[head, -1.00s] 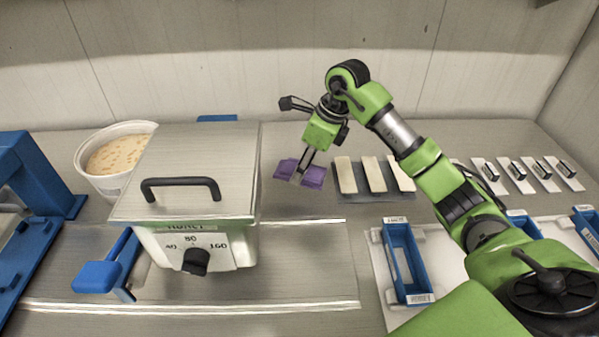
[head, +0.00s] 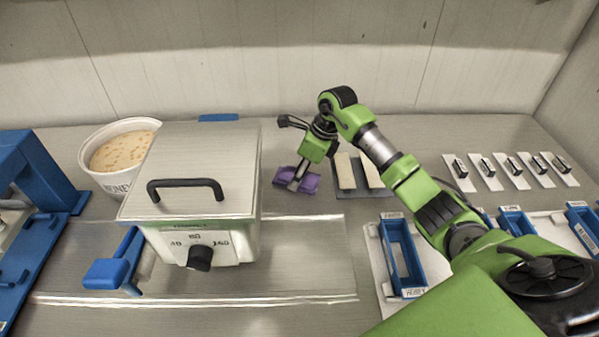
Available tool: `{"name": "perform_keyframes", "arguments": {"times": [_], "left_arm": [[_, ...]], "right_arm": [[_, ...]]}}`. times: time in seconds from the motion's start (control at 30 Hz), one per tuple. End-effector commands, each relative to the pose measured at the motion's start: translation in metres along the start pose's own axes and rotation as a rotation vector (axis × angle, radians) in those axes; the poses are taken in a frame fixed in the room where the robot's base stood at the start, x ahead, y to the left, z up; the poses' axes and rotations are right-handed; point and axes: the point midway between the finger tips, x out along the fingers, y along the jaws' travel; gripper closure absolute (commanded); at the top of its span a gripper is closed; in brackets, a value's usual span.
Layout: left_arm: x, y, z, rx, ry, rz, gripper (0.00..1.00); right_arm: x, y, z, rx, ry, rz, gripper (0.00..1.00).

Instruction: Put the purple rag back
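The purple rag (head: 311,182) is at the middle of the counter, right of the metal kettle and left of the pale bars. It looks dark purple and bunched. My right gripper (head: 298,182) points down at it, with its fingers at the rag's middle and purple cloth showing on both sides. The fingers look closed on the cloth. The rag is at or very near the counter top; I cannot tell whether it touches. My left gripper is out of view.
The kettle (head: 195,165) with a black handle and dial stands left of the rag, on a clear sheet. A honey tub (head: 122,158) is behind it. Pale bars (head: 345,172) lie right of the rag. A blue tray (head: 402,257) stands at front right.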

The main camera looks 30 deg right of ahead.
Motion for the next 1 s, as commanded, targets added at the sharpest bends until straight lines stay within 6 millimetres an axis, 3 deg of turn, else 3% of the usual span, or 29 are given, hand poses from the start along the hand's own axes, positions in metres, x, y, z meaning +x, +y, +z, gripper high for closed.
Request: {"name": "perform_keyframes", "arguments": {"times": [0.03,0.1,0.57,1.0], "left_arm": [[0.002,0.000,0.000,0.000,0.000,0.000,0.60],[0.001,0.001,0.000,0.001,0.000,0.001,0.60],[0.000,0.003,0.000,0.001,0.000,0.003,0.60],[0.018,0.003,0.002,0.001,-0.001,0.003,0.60]], "right_arm": [[0.002,0.000,-0.001,0.000,0.000,-0.001,0.53],[0.001,0.000,0.000,0.000,0.000,0.000,0.38],[-0.007,-0.001,0.001,0.000,-0.001,-0.002,0.38],[-0.095,-0.001,0.000,0.000,-0.001,-0.005,0.38]]}}
